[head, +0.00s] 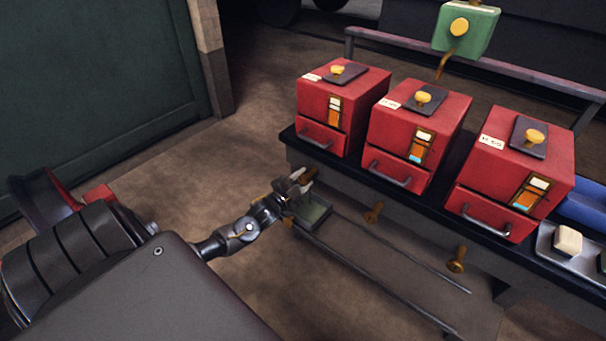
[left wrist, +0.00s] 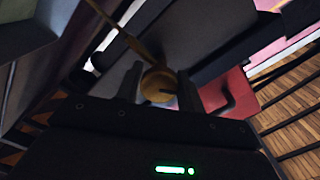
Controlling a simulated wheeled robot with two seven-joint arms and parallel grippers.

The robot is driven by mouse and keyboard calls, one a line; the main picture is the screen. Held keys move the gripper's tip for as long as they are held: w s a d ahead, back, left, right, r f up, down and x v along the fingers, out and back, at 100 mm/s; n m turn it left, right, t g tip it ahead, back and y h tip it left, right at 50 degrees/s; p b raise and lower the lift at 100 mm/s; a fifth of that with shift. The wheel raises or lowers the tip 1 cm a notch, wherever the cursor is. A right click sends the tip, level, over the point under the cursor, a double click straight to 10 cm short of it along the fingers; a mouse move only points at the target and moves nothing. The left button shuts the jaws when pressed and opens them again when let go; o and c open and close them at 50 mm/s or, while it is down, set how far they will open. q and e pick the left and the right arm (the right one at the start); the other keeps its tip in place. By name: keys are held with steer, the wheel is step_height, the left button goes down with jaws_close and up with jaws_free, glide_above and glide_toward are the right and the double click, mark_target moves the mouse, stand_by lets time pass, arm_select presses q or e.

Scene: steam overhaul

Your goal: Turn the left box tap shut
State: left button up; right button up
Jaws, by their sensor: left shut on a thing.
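Three red boxes stand in a row on a dark bench: the left box (head: 354,120), the middle box (head: 385,152) and the right box (head: 480,176). My left gripper (head: 301,180) is at the bench front, below the left box's drawer handle. In the left wrist view its two fingers are on either side of a round brass tap (left wrist: 158,80), with a thin brass stem beside it. The gripper is shut on this left box tap. In the head view my fingers mostly hide it, so its turn angle cannot be told. My right gripper is not in view.
Brass taps of the middle box (head: 374,212) and right box (head: 457,261) stick out from the bench front. A green tray (head: 318,214) and long thin rods lie low beneath. A green can (head: 482,35) with a brass spout is behind. Open floor (head: 190,165) is left.

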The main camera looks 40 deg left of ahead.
arm_select(q)
steer(key=m+p, duration=0.1)
steer(key=m, duration=0.3)
steer(key=shift+m+p, duration=0.55)
steer(key=shift+m, duration=0.95)
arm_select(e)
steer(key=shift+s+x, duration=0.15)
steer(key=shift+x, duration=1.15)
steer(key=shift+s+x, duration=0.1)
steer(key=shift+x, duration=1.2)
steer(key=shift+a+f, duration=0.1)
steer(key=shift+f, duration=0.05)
arm_select(q)
steer(key=o, duration=0.9)
steer(key=shift+o, duration=0.2)
steer(key=shift+s, duration=0.15)
steer(key=s+p, duration=0.1)
steer(key=s, duration=0.9)
steer(key=shift+s, duration=0.3)
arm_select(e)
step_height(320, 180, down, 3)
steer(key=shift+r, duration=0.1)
arm_select(q)
steer(key=shift+d, duration=0.1)
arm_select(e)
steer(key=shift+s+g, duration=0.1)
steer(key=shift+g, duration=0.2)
